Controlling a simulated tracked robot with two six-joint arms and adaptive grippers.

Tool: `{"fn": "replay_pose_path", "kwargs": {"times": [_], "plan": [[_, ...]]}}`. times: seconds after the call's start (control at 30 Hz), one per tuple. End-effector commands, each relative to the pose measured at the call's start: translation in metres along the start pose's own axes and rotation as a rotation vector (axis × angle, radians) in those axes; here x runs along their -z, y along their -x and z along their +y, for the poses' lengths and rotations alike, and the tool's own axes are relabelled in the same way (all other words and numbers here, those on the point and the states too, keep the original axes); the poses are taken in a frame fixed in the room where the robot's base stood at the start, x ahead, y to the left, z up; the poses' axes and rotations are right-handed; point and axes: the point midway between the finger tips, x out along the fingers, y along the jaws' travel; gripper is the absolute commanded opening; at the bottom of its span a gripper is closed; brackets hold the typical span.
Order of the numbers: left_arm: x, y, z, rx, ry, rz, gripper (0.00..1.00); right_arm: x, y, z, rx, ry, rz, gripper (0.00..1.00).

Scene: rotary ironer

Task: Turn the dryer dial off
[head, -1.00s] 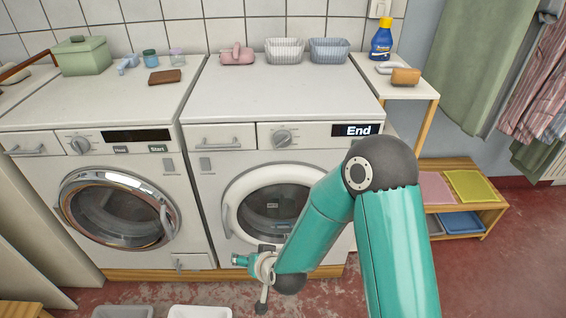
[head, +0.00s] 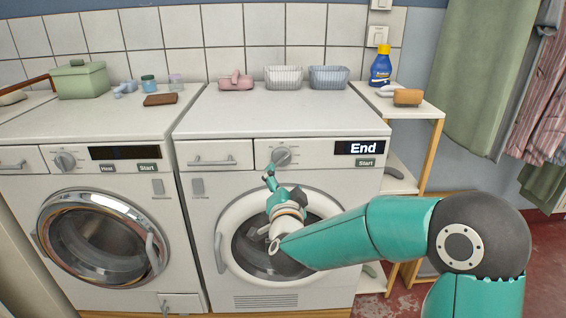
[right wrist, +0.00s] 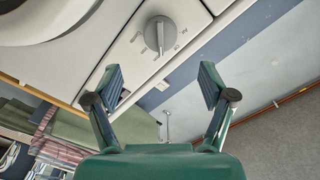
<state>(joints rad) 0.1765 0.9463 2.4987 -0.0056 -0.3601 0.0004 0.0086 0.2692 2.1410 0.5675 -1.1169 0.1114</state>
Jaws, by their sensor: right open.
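The dryer (head: 220,185) is the white machine on the right, and its display (head: 360,147) reads "End". Its round grey dial (head: 281,156) is on the front panel, left of the display. My right gripper (head: 270,181) is in front of the dryer, just below and a little left of the dial in the head view. In the right wrist view the dial (right wrist: 160,36) shows beyond the open, empty fingers (right wrist: 160,78), between them and apart from them. My left gripper is not in view.
A washer (head: 60,180) with its own dial (head: 65,161) stands to the left. The dryer's drawer handle (head: 212,161) is left of its dial. Baskets (head: 284,78) and a pink object (head: 236,80) sit on top, at the back. A shelf (head: 415,106) stands at the right.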

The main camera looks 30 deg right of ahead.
Motion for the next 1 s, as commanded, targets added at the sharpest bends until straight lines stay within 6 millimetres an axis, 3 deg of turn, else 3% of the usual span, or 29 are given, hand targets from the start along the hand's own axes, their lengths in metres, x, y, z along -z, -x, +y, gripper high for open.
{"fn": "replay_pose_path", "kwargs": {"times": [0.2,0.4,0.6,0.9,1.0], "plan": [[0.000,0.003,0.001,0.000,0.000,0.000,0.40,0.000,-0.049,0.001,-0.002,0.001,0.001,0.82],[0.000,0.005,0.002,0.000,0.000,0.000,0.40,0.000,-0.081,0.000,0.000,0.001,0.000,0.82],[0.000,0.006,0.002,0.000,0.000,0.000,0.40,0.000,-0.095,0.000,0.000,0.001,-0.001,0.82],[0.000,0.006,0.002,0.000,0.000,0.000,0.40,-0.001,-0.097,0.001,0.000,0.002,-0.002,0.82],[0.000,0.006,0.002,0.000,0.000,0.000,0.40,0.000,-0.097,0.001,0.000,0.001,-0.001,0.67]]}}
